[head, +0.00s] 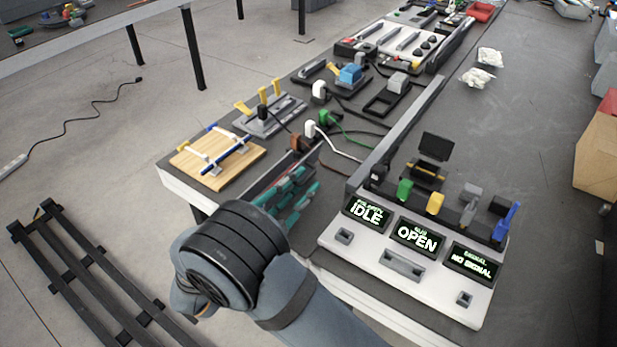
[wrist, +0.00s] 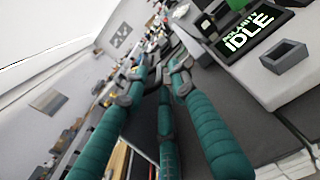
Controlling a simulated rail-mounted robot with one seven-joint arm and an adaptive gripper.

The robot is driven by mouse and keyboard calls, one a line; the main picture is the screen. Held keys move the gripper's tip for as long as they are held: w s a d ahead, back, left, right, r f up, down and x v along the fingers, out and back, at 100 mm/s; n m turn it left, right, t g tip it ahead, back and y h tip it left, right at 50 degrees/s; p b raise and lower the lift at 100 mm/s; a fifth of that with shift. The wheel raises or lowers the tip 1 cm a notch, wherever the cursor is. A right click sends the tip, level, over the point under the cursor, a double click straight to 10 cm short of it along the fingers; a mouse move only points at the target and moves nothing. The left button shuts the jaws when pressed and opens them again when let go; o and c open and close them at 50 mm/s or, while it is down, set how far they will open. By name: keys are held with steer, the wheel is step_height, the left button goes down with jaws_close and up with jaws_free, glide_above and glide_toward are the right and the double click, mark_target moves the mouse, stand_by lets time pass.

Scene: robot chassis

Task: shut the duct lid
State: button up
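A long grey strip (head: 398,135) stands on edge along the bench, behind the white display panel, and looks like the raised duct lid. The panel's middle display (head: 417,238) reads OPEN; its small top line is too small to read surely. My gripper (head: 292,192) has several teal fingers and hangs at the bench's near edge, left of the panel and apart from the strip. In the wrist view the fingers (wrist: 158,75) are spread with a gap between them and nothing held. The duct itself cannot be made out clearly.
The white panel (head: 395,285) also shows IDLE and NO SIGNAL, with coloured levers behind it. Cables and plugs (head: 312,128) lie left of the strip. A wooden board (head: 218,165) with a blue rod lies farther left.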

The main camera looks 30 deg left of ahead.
mark_target(309, 176)
steer(key=shift+w, duration=1.7)
steer(key=shift+c, duration=0.5)
jaws_close()
steer(key=shift+d, duration=0.1)
